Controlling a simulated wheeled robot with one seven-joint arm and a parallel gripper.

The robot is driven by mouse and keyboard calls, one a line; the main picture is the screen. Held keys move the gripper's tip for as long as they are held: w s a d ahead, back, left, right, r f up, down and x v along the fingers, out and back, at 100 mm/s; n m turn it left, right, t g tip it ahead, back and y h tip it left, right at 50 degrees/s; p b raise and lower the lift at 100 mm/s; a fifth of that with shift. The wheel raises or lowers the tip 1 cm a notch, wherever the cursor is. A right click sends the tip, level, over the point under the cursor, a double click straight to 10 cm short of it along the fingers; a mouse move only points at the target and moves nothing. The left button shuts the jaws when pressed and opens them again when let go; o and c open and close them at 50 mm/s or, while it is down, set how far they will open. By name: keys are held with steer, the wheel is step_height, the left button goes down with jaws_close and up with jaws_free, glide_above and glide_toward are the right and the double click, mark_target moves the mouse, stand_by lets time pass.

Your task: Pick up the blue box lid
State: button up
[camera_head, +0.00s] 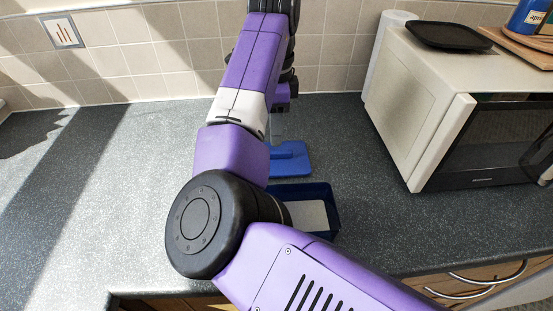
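The blue box lid (290,160) lies on the grey speckled counter, near the middle of the view. It is a flat blue piece, and my arm hides its left part. My gripper (277,128) shows only as a narrow grey part beside the purple arm, just above the far edge of the lid in the picture. Most of it is hidden, so I cannot tell whether it touches the lid or how its fingers stand. A dark blue open box (330,214) stands nearer than the lid, with a pale surface inside. My arm partly covers it.
A cream microwave (425,100) stands at the right with a black tray (449,36) on top. A white roll (389,35) stands behind it. A wooden board (520,45) and a blue container (530,17) are at far right. The left counter is clear.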

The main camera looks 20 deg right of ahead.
mark_target(278, 152)
steer(key=shift+s+d+f+p, duration=0.1)
steer(key=shift+s+f+p, duration=0.1)
steer(key=shift+f, duration=1.35)
steer(key=shift+s+d+f+p, duration=0.1)
steer(key=shift+s+f, duration=0.1)
steer(key=shift+f, duration=1.3)
jaws_close()
